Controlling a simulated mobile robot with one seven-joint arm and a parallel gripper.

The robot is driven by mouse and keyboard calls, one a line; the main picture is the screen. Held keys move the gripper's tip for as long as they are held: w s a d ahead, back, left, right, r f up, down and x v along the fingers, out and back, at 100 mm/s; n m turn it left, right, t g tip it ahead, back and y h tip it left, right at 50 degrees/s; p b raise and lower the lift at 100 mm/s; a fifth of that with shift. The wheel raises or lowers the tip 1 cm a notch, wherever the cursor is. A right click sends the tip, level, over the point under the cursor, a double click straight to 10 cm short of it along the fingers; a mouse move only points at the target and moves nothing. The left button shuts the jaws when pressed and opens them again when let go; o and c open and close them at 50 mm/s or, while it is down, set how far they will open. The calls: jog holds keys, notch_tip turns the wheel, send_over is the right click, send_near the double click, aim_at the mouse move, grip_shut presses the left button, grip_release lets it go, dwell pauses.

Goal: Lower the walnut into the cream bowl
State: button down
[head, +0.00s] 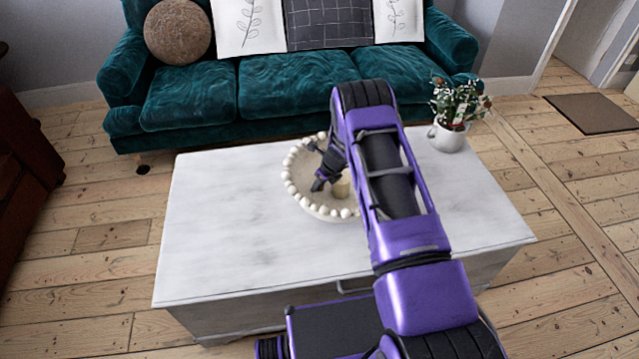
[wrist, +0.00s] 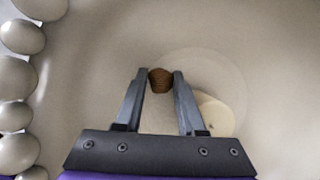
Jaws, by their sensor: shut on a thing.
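The walnut (wrist: 160,80) is a small brown, rounded thing between my fingertips in the wrist view. My gripper (wrist: 160,79) is shut on it, over the inside of the cream bowl (wrist: 95,65). In the head view the cream bowl (head: 291,180), with a rim of round beads, sits on the white table, and my gripper (head: 318,184) is within its outline. The walnut cannot be made out there. Part of the bowl is hidden behind my arm. I cannot tell whether the walnut touches the bowl's floor.
A pale cream candle-like thing (wrist: 215,114) is in the bowl, just right of my gripper; it also shows in the head view (head: 341,189). A white potted plant (head: 449,137) stands at the table's back right. The white table (head: 225,240) is clear at left and front.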

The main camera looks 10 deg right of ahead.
jog(key=shift+f, duration=1)
dwell(0.3)
jog(key=c, duration=0.6)
grip_release()
jog(key=shift+o, duration=0.9)
jog(key=shift+a, duration=0.1)
jog(key=shift+s+r, duration=0.1)
jog(key=p+v, duration=0.3)
jog(key=v, duration=1.4)
jog(key=shift+r, duration=0.35)
